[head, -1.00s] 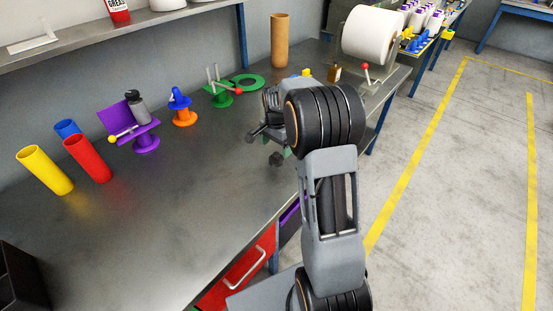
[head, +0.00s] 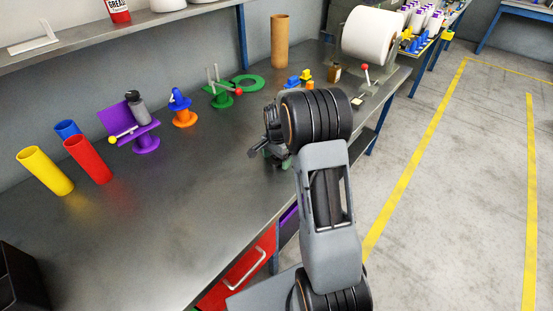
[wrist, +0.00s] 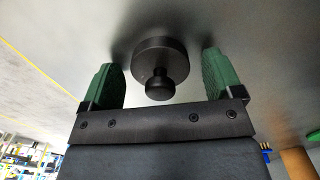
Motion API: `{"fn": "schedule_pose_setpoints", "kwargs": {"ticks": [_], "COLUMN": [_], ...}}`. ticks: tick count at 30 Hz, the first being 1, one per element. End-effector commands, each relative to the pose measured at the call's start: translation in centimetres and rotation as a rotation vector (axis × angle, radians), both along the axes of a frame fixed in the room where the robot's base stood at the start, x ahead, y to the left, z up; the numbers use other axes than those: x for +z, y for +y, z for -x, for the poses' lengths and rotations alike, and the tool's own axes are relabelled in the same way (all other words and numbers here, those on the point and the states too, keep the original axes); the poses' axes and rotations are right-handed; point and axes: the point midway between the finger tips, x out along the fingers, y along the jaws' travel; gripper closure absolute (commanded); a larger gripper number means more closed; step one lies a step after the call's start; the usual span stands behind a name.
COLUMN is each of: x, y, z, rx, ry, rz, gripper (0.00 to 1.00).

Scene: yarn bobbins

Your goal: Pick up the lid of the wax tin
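A round black piece with a knob on top, which looks like the lid of the wax tin (wrist: 160,53), shows in the wrist view against the grey metal bench top. I cannot tell how much of the tin is under it. My gripper (wrist: 159,68) is open, with one green-padded finger on each side of the lid and a gap on both sides. In the head view my gripper (head: 270,153) is low over the right part of the bench, and my own arm hides the tin and lid.
On the bench (head: 165,225), a green stand (head: 222,100), a blue piece (head: 292,82), a small brown bottle (head: 334,73) and a white roll (head: 373,35) stand behind my gripper. Colored tubes and a purple holder (head: 146,142) are at left. The bench's middle is clear.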

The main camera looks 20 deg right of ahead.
Motion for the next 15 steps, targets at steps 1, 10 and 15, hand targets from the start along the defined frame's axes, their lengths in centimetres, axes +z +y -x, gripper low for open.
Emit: {"fn": "schedule_pose_setpoints", "kwargs": {"ticks": [1, 10, 15], "x": [0.02, 0.04, 0.04], "y": [0.0, 0.0, 0.0], "z": [0.0, -0.01, 0.0], "rx": [0.0, 0.0, 0.0], "ry": [0.0, 0.0, 0.0], "rz": [0.0, 0.0, 0.0], "gripper": [0.19, 0.48, 0.64]}}
